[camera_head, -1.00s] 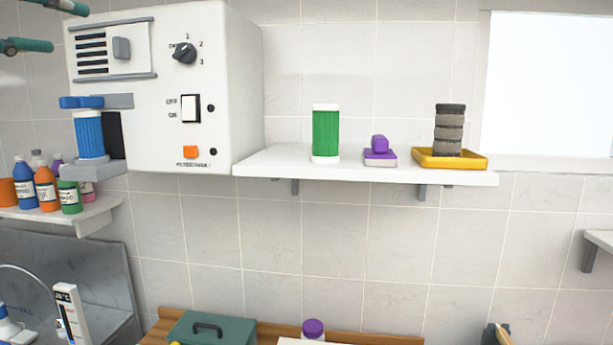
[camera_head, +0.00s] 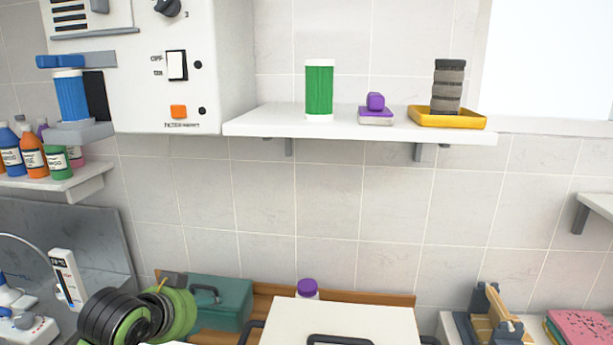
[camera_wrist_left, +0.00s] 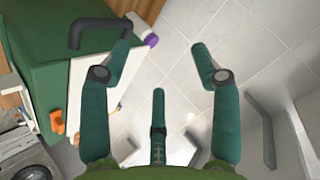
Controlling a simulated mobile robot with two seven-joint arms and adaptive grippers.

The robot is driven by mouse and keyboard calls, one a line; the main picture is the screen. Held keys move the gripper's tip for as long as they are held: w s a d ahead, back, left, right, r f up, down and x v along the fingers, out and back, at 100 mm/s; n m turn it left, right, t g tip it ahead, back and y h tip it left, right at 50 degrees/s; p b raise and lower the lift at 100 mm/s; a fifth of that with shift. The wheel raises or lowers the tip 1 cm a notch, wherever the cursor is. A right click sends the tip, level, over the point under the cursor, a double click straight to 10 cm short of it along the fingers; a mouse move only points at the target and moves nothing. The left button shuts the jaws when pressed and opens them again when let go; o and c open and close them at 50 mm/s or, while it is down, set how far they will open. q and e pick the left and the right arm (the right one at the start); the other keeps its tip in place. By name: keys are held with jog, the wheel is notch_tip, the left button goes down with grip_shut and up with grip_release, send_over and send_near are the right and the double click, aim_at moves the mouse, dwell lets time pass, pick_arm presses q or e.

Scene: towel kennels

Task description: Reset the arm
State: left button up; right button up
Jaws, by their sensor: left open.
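My left arm (camera_head: 140,315) shows at the bottom left of the head view as black and green round links, in front of the teal toolbox (camera_head: 228,310). Its fingers cannot be made out there. In the left wrist view my left gripper (camera_wrist_left: 161,48) has its teal fingers spread wide, with nothing between them but the tiled background. A green box (camera_wrist_left: 40,75) with a dark handle lies to the left of the fingers in that view. My right gripper is in neither view.
A white shelf (camera_head: 260,123) holds a green canister (camera_head: 319,90), a purple item (camera_head: 375,103) and a yellow tray (camera_head: 448,118) with a grey stack. A white box (camera_head: 375,318) and purple-capped bottle (camera_head: 307,289) stand below. Bare tiled wall lies between.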

pick_arm(q)
jog(key=s+d+f+n+g, duration=0.1)
jog(key=s+f+n+g, duration=0.2)
jog(key=s+f, duration=1)
jog(key=s+f+n+g+y, duration=0.1)
jog(key=s+f+n+g, duration=0.1)
jog(key=s+f, duration=0.5)
jog(key=s+f+n+g, duration=0.1)
jog(key=s+f, duration=0.3)
jog(key=s, duration=0.5)
jog(key=s+f+g+b, duration=0.25)
jog(key=f+b, duration=0.25)
jog(key=f, duration=2.5)
jog(key=s+a+f+b, duration=0.3)
jog(key=s+f, duration=1.3)
jog(key=shift+f+y+b, duration=0.3)
jog(key=shift+b, duration=0.1)
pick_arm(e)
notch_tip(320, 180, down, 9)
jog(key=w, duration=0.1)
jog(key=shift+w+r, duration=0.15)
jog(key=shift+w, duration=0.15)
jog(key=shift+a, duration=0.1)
